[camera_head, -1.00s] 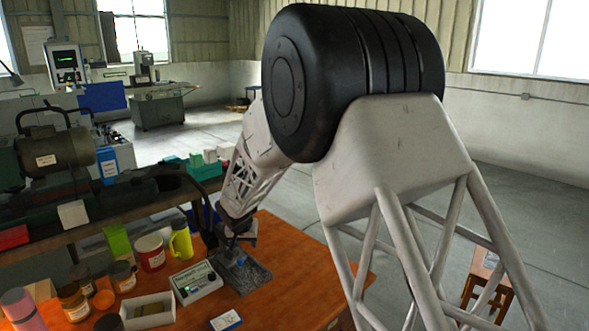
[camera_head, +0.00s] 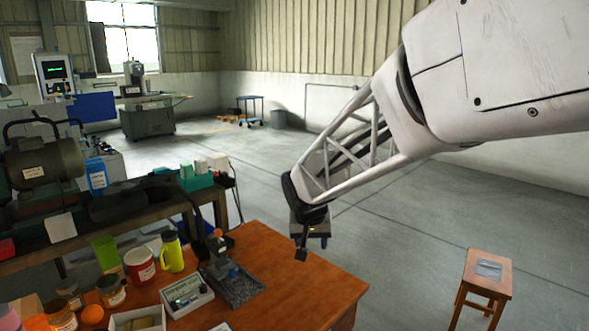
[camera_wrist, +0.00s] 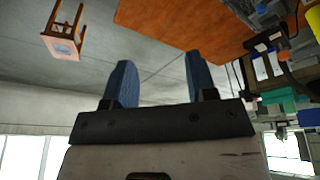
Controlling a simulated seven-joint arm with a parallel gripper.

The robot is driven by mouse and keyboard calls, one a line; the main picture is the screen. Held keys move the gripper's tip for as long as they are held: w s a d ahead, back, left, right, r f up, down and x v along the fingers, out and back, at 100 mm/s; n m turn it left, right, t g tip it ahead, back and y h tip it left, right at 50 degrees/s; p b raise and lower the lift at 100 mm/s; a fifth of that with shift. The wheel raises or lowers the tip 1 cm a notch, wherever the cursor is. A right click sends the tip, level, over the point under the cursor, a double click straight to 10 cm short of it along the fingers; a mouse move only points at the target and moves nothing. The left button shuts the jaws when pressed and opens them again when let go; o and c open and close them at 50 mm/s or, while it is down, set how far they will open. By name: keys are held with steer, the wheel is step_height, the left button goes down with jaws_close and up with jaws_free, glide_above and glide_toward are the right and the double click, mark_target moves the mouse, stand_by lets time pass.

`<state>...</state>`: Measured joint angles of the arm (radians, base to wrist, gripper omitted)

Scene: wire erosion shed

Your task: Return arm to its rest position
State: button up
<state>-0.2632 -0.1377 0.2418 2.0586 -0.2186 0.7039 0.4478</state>
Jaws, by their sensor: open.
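My gripper (camera_wrist: 160,84) shows in the wrist view with its two blue fingers spread apart and nothing between them. In the head view the end of my arm hangs in the air above the floor, just past the right back side of the orange wooden table (camera_head: 300,288). The table also shows at the top of the wrist view (camera_wrist: 185,22).
On the table stand a yellow-green bottle (camera_head: 172,252), a red-and-white tin (camera_head: 140,264), a grey meter box (camera_head: 187,296) and a dark stone plate (camera_head: 236,284). A wooden stool (camera_head: 483,276) stands at right. A workbench with a motor (camera_head: 45,168) is at left. Open floor lies behind.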

steer(key=s+d, duration=0.4)
steer(key=s, duration=0.6)
steer(key=s+d+r, duration=0.1)
steer(key=s+d, duration=0.4)
steer(key=s, duration=0.6)
steer(key=s+d+r+g, duration=0.1)
steer(key=s+d, duration=0.4)
steer(key=s, duration=0.6)
steer(key=shift+d+r, duration=0.2)
steer(key=shift+r, duration=0.05)
